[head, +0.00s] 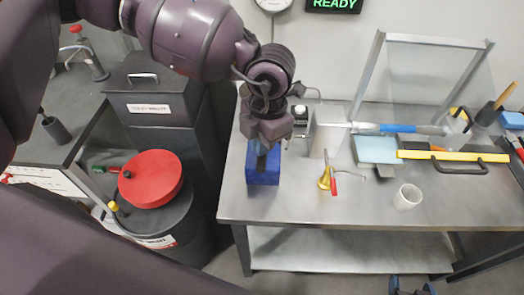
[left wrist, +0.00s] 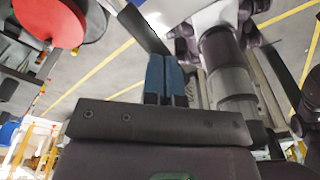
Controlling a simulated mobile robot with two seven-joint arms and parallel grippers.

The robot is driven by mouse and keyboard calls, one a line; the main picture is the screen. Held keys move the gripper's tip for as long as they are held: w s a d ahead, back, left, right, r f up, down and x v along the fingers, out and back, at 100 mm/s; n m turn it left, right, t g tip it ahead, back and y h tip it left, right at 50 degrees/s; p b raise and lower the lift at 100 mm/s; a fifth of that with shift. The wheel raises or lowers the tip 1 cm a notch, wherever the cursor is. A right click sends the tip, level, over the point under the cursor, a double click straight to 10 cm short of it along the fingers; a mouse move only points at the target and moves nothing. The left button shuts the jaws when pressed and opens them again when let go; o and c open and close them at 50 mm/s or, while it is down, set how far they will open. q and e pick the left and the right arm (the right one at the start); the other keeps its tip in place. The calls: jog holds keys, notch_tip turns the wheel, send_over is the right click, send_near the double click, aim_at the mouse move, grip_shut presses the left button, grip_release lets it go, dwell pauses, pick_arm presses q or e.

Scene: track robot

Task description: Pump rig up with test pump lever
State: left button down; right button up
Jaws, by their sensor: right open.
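The blue test pump (head: 263,177) sits near the left end of the metal bench. My left gripper (head: 262,148) is directly above it, pointing down. In the left wrist view its two blue fingers (left wrist: 167,75) are close together. A dark bar, which looks like the pump lever (left wrist: 140,25), runs up to their tips; the grip itself is mostly hidden. My right gripper (head: 411,286) shows only as blue fingertips at the bottom edge of the head view. They are apart, with nothing visible between them, in front of the bench.
A drum with a red lid (head: 151,178) stands left of the bench. The bench's front middle is mostly clear.

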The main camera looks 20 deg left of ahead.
pick_arm(q)
jog(key=shift+f+b, duration=1.05)
jog(key=shift+f, duration=0.45)
jog(key=shift+w+d+r, duration=0.1)
jog(key=shift+w+r, duration=0.05)
jog(key=shift+r, duration=0.15)
jog(key=w+d+r, duration=0.2)
jog(key=w+r, duration=0.1)
jog(key=r, duration=0.8)
jog(key=shift+r, duration=0.35)
jog(key=shift+w, duration=0.1)
